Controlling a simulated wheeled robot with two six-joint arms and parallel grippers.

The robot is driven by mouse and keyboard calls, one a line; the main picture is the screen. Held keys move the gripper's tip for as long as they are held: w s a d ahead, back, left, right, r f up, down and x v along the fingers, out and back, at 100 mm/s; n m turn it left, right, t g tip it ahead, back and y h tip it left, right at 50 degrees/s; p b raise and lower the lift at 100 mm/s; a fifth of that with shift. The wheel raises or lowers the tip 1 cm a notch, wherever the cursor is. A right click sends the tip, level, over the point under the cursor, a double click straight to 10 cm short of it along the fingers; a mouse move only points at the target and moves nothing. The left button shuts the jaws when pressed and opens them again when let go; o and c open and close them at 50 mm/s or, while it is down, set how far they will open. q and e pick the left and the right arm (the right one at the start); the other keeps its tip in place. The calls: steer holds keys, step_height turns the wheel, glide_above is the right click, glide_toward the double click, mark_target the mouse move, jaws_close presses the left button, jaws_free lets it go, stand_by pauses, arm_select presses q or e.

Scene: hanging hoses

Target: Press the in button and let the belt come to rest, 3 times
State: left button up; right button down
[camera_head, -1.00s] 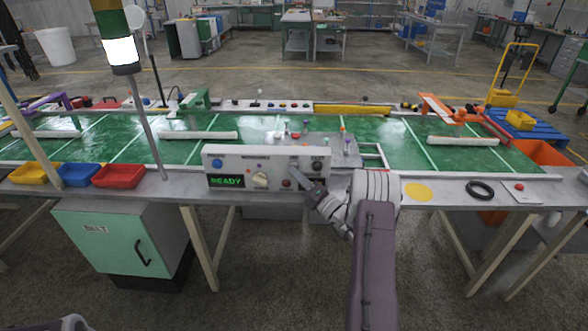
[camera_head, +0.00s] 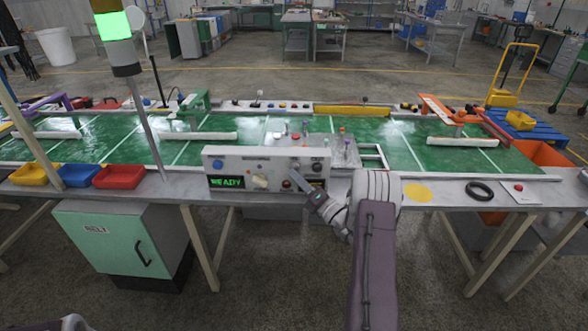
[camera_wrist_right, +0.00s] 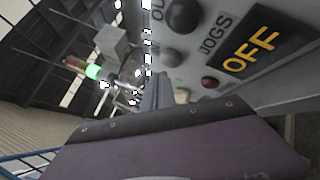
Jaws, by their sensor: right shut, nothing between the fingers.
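The white control box (camera_head: 235,160) stands at the front edge of the belt table; its green display (camera_head: 226,183) reads READY. Two dark buttons, one on the left (camera_head: 295,165) and one on the right (camera_head: 316,167), sit at its upper right, above a red button (camera_head: 286,184). In the wrist view a dark button (camera_wrist_right: 183,15) is beside letters "OU"; no "in" label is readable. My right gripper (camera_head: 297,177) is shut and empty, its tip in front of the panel just below the left dark button; I cannot tell if it touches. The green belt (camera_head: 370,130) lies behind. My left gripper is out of view.
A signal lamp (camera_head: 113,26) glows green on its post. Yellow, blue and red bins (camera_head: 118,176) stand left of the box. A yellow disc (camera_head: 418,192) and a black ring (camera_head: 480,190) lie to the right. An OFF plate (camera_wrist_right: 250,52) shows in the wrist view.

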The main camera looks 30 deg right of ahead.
steer(key=shift+s+a, duration=0.1)
steer(key=shift+s, duration=0.05)
steer(key=s+a, duration=0.1)
steer(key=s, duration=0.1)
steer(key=s+a+p, duration=0.1)
steer(key=s, duration=0.1)
steer(key=shift+s+a, duration=0.1)
steer(key=shift+a, duration=0.2)
stand_by(4.1)
steer(key=s+m+g+p, duration=0.1)
steer(key=m+p, duration=0.2)
steer(key=m, duration=0.1)
steer(key=s+a+m+g+p, duration=0.1)
steer(key=m+p, duration=0.3)
steer(key=m, duration=0.1)
steer(key=s+a+m+g+p, duration=0.1)
steer(key=m+p, duration=0.3)
steer(key=m, duration=0.1)
steer(key=shift+s+r, duration=0.15)
